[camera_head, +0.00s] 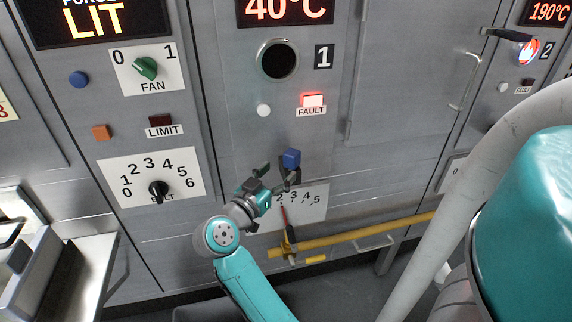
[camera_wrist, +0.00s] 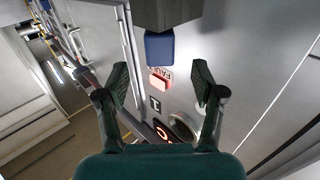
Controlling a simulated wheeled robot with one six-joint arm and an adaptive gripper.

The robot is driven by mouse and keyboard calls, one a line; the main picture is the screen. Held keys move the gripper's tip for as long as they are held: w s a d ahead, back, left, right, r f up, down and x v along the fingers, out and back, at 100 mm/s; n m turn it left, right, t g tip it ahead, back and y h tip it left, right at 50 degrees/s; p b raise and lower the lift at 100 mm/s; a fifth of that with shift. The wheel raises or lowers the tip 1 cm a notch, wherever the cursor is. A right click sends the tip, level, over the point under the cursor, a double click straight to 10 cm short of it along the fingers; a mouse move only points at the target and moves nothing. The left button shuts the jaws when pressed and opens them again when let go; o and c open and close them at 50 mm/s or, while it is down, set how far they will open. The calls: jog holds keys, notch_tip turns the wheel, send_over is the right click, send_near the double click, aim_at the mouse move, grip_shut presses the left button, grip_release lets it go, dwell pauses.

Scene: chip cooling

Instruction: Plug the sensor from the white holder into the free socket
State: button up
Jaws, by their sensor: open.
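My gripper (camera_head: 278,175) is in front of the middle panel, below the lit FAULT light. In the wrist view its two dark fingers (camera_wrist: 160,80) are spread wide with nothing between their tips. A blue block (camera_head: 291,158) is close to the fingers in the head view; in the wrist view it (camera_wrist: 160,48) shows above the gap, against a dark grey block (camera_wrist: 167,14). I cannot clearly identify the sensor or the white holder.
The FAULT light (camera_head: 312,100) glows red beside a white button (camera_head: 264,110). A numbered dial plate (camera_head: 312,203) is partly behind my gripper. A yellow rail (camera_head: 350,237) crosses low down. A thick pale pipe (camera_head: 440,195) and teal body (camera_head: 525,220) fill the right.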

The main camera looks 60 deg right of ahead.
jog(key=shift+w+a, duration=0.15)
jog(key=shift+a, duration=2.25)
jog(key=s+a+f+n+t+y, duration=0.1)
jog(key=s+a+n+t+y, duration=0.1)
jog(key=s+a+n+t, duration=0.55)
jog(key=s+a+f+n+t+y, duration=0.1)
jog(key=s+a+f+n+t, duration=0.3)
jog(key=a+t, duration=0.75)
jog(key=s+a+f+n+g+y, duration=0.3)
jog(key=s+a+f+n+y, duration=0.4)
jog(key=s+f+y, duration=0.5)
jog(key=s+a+y, duration=0.1)
jog(key=a+y, duration=0.1)
jog(key=y, duration=0.1)
jog(key=shift+s+a, duration=0.15)
